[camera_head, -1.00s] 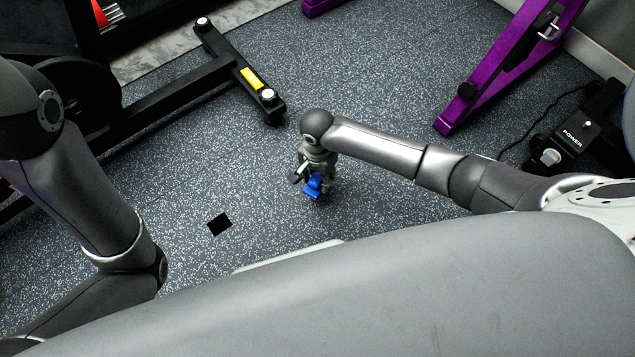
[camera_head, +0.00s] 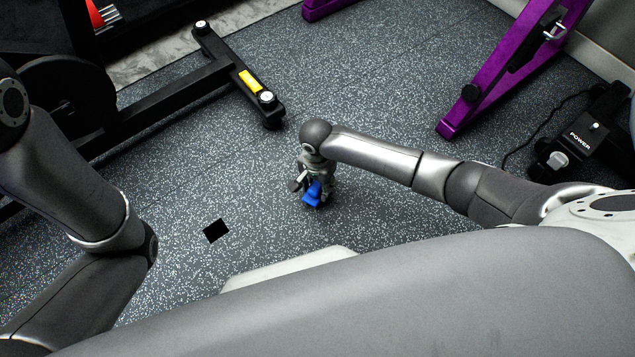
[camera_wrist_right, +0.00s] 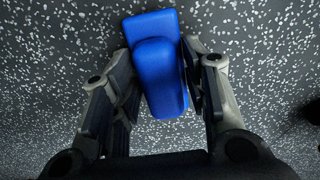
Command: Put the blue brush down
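The blue brush (camera_head: 313,194) is at my right gripper (camera_head: 308,186), low over the speckled floor, in the middle of the head view. In the right wrist view the brush (camera_wrist_right: 160,75) sits between the two fingers of the right gripper (camera_wrist_right: 160,92), with a pad close against each side. The gripper looks shut on it. Whether the brush touches the floor cannot be told. My left arm comes in at the left of the head view, but its gripper is out of view.
A black equipment frame (camera_head: 190,92) with a yellow label stands at the upper left. A purple frame (camera_head: 493,62) and a black power unit (camera_head: 577,140) are at the right. A black square (camera_head: 216,230) lies on the floor. The floor around the brush is clear.

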